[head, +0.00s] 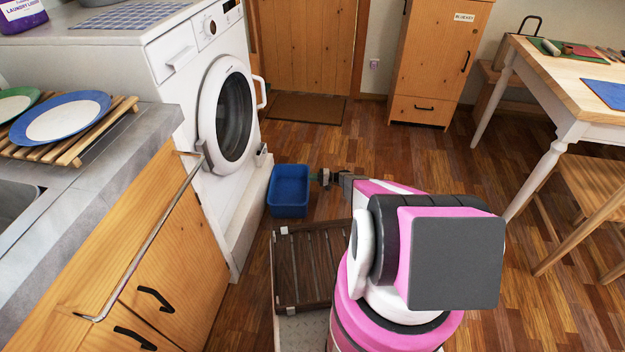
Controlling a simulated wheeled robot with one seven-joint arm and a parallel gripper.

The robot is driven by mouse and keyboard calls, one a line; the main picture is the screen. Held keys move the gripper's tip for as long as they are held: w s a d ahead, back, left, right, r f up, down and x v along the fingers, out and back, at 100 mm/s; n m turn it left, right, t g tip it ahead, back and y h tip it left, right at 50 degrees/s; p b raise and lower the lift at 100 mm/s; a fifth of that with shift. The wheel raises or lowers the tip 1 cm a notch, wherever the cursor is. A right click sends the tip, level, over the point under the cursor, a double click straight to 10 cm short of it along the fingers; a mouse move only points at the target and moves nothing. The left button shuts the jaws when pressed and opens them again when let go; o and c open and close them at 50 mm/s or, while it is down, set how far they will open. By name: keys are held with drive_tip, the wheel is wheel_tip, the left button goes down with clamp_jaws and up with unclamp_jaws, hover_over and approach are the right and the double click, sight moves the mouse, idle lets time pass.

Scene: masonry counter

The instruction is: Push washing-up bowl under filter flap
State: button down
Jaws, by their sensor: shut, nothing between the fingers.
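The blue washing-up bowl (289,207) stands upright on the wooden floor, just right of the washing machine's plinth. The white washing machine (212,80) has its round door shut. The small filter flap (261,153) is low on the right of the machine's front, above the plinth and up and left of the bowl. My gripper (318,177) is shut and empty at the bowl's right side, close to its rim. I cannot tell whether it touches the bowl. My arm reaches in from the lower right.
A wooden counter (170,260) with a metal rail is at the left. A dark slatted rack (302,265) lies in front of the bowl. A table (575,90) and a wooden seat (590,185) are at the right. The floor behind the bowl is clear up to the doormat (306,107).

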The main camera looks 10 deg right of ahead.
drive_tip(key=d, duration=1.3)
drive_tip(key=s+a+r+n+g+h, duration=0.15)
drive_tip(key=s+a+r+h, duration=0.3)
drive_tip(key=s+r, duration=0.5)
drive_tip(key=s+a+r+g+h, duration=0.3)
drive_tip(key=s+a+r, duration=0.35)
drive_tip(key=r, duration=0.65)
drive_tip(key=s+d+r+t+h, duration=0.1)
drive_tip(key=s+r+h, duration=0.9)
drive_tip(key=s+r, duration=1.3)
drive_tip(key=shift+d+t, duration=0.4)
drive_tip(key=shift+t, duration=0.15)
